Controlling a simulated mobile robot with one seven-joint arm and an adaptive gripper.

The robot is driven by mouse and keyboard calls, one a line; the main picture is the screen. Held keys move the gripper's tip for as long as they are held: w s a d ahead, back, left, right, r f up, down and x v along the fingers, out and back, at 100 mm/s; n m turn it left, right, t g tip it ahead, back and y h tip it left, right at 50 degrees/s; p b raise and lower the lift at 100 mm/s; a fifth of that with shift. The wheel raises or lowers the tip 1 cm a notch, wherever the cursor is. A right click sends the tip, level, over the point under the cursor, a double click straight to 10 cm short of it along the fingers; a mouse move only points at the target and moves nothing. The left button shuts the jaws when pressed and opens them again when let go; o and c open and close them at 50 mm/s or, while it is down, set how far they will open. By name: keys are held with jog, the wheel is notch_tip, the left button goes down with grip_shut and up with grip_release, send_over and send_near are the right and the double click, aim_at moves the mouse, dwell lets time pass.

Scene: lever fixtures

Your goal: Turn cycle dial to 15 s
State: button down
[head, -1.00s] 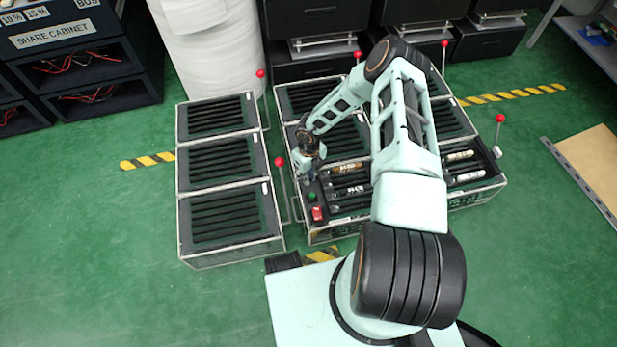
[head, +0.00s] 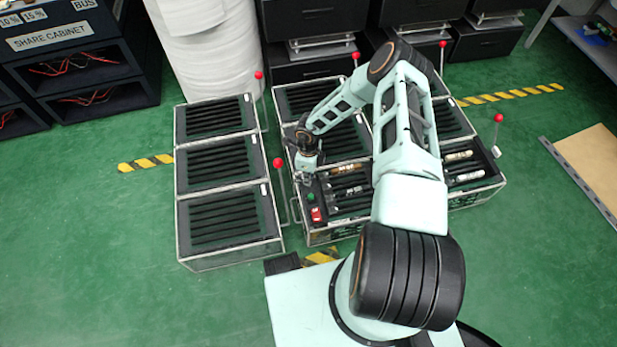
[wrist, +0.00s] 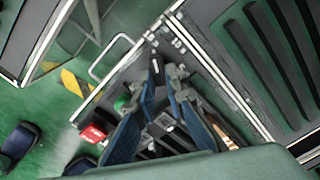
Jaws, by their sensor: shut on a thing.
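My gripper (head: 309,177) points down at the left end of the control strip on the front middle fixture (head: 322,237). In the wrist view its two blue-padded fingers (wrist: 161,68) come together near the fixture's corner. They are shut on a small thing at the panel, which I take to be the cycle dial. A green button (head: 311,197) and a red switch (head: 316,214) sit on the same strip, nearer my base. The wrist view also shows the green button (wrist: 121,103) and the red switch (wrist: 93,134).
Several white-labelled cylinders (head: 465,176) lie in the slots of the front fixture. Red-knobbed levers (head: 278,162) stand between the fixtures. A slotted fixture row (head: 180,222) stands to the left. Green floor is open at the far left and right.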

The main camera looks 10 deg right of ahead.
dwell(0.3)
jog(key=c, duration=2)
grip_release()
jog(key=shift+o, duration=0.2)
notch_tip(320, 180, up, 12)
